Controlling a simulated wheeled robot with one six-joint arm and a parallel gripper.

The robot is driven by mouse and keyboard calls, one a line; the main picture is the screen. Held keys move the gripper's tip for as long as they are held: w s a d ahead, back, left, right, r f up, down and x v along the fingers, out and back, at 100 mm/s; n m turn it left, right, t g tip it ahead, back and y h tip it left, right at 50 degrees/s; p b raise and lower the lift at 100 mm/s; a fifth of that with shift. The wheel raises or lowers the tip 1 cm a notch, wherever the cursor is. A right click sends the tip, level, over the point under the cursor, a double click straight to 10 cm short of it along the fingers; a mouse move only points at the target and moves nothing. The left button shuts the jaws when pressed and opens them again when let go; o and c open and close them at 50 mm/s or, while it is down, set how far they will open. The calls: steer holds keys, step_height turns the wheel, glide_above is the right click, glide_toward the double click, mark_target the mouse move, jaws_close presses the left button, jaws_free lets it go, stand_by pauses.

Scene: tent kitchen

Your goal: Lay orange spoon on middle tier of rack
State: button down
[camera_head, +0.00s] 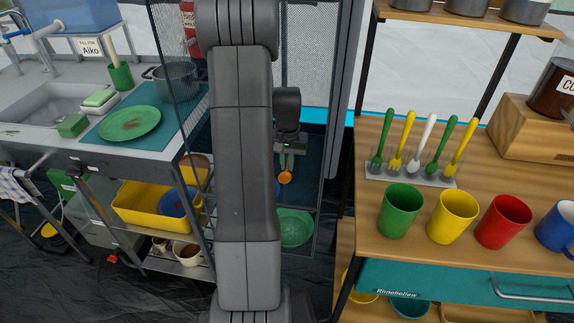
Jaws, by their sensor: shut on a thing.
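The orange spoon (285,177) hangs bowl-down from my gripper (288,152), which is shut on its handle. The gripper is at the centre of the head view, partly hidden by my own arm. Behind it stands a tall dark rack with mesh sides (310,50). A blue surface (312,172), perhaps a tier of the rack, shows behind and around the spoon. I cannot tell whether the spoon touches it. A green dish (294,228) sits lower in the rack. My arm hides much of the rack's left part.
At right, a wooden shelf (480,253) bears a cutlery holder (410,175), green, yellow, red and blue mugs, and a wooden box (520,133). At left, a sink counter holds a green plate (130,123) and a pot (174,78). A yellow bin (140,205) sits below.

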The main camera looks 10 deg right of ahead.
mark_target(287, 167)
steer(key=shift+f, duration=0.25)
steer(key=shift+f, duration=0.1)
steer(key=c, duration=1.5)
jaws_free()
step_height(287, 167, up, 12)
steer(key=p, duration=0.2)
step_height(287, 167, down, 12)
steer(key=shift+r+b, duration=0.15)
steer(key=shift+b, duration=0.8)
steer(key=shift+r, duration=1.85)
